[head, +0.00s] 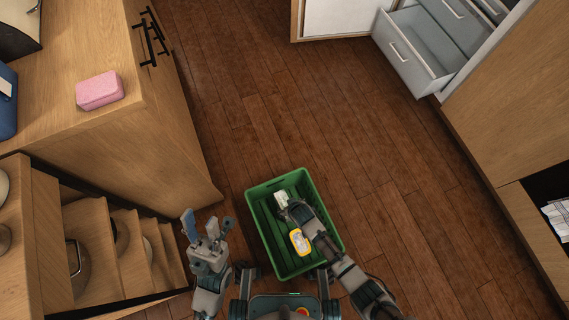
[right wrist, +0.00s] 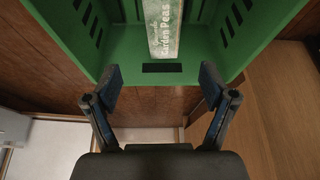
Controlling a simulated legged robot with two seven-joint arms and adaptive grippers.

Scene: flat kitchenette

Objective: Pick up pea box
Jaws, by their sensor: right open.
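The pea box (right wrist: 163,28) is a pale carton with "Garden Peas" lettering, standing inside the green crate (right wrist: 200,42) in the right wrist view. In the head view the pea box (head: 281,198) is a small whitish shape at the crate's far left part, partly covered by my right gripper (head: 288,209). My right gripper (right wrist: 161,82) is open, its fingers spread to either side of the box's line and apart from it, with nothing between them. My left gripper (head: 209,223) is open and empty, left of the crate.
A yellow and white package (head: 299,241) lies in the green crate (head: 264,248). A wooden counter with a pink box (head: 99,91) stands at left, above open shelves (head: 95,245). Open drawers (head: 410,55) stick out at upper right. The wooden floor (head: 330,120) beyond the crate is clear.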

